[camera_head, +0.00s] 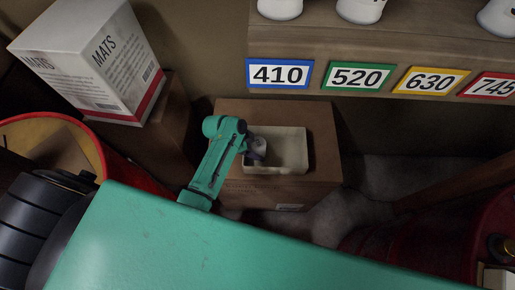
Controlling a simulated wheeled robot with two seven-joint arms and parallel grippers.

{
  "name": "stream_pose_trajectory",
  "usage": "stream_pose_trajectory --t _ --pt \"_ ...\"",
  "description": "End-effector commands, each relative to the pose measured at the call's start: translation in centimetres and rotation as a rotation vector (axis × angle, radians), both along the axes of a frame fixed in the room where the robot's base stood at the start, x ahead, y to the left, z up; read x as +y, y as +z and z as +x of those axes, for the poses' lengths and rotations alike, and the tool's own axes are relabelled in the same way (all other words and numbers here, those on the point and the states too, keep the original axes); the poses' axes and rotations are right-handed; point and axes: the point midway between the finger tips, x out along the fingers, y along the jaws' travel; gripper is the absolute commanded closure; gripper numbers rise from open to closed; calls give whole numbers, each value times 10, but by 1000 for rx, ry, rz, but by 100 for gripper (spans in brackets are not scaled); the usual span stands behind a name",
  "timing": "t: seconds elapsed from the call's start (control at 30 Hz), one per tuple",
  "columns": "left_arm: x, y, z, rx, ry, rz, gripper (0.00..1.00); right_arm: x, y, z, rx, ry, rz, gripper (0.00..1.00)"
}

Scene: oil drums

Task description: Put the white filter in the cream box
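The cream box (292,168) is a shallow open tray on top of a brown cardboard box near the middle of the head view. A small whitish rounded thing, which looks like the white filter (261,143), is at the gripper. The fingers are too small and partly hidden to show whether they grip it. The right part of the cream box looks empty. My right gripper is not in view.
The cardboard box (318,135) carries the cream box. A white MATS carton (78,60) stands upper left, above a red-rimmed drum (135,160). A shelf with number labels (358,77) and white containers runs along the back. A red drum (495,225) is at lower right.

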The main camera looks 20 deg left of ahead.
Motion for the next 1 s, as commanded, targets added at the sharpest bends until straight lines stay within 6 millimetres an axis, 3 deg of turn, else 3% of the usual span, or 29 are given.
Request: stream_pose_trajectory --t 0.03,0.1,0.47,1.0 --pt "0 -2 0 1 -1 0 24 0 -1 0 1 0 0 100" --pt "0 -1 0 1 -1 0 0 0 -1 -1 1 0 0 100" --pt "3 6 -1 0 1 0 0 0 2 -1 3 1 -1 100" --pt "53 92 -25 0 0 0 0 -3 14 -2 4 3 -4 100"
